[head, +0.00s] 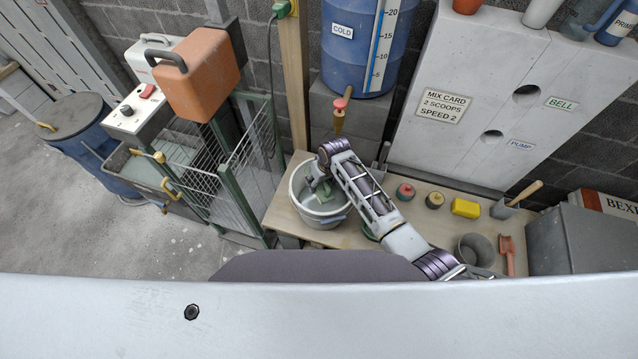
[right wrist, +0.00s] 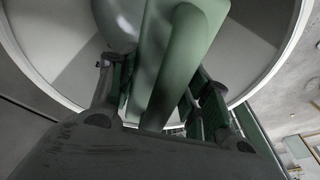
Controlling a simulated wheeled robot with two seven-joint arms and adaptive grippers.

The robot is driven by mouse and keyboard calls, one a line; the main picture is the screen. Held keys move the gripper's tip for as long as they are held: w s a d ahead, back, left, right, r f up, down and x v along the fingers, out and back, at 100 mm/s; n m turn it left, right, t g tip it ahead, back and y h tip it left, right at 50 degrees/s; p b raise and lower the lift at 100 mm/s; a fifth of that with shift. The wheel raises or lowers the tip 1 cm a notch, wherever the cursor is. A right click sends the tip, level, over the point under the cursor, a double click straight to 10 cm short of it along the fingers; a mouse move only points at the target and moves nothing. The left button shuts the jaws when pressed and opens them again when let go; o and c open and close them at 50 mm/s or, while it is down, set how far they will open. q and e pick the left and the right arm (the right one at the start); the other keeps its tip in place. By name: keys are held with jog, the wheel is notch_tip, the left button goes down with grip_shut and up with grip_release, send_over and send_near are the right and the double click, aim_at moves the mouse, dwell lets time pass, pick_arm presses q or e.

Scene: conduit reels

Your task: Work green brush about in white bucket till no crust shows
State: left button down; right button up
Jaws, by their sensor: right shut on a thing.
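The white bucket (head: 298,205) stands on the wooden bench, left of centre in the head view; its white rim (right wrist: 275,75) arcs through the right wrist view. My right gripper (head: 320,187) reaches down into the bucket. In the right wrist view my right gripper (right wrist: 160,95) is shut on the green brush (right wrist: 180,45), which extends into the bucket. The brush head is not clear to see. The bucket's inside looks grey with shadows; I cannot tell whether any crust is there. My left gripper is not in view.
A green wire gate (head: 240,165) is left of the bucket. A blue barrel (head: 350,50) stands behind.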

jog(key=shift+r, duration=3.75)
jog(key=shift+r, duration=0.1)
jog(key=shift+r, duration=2.45)
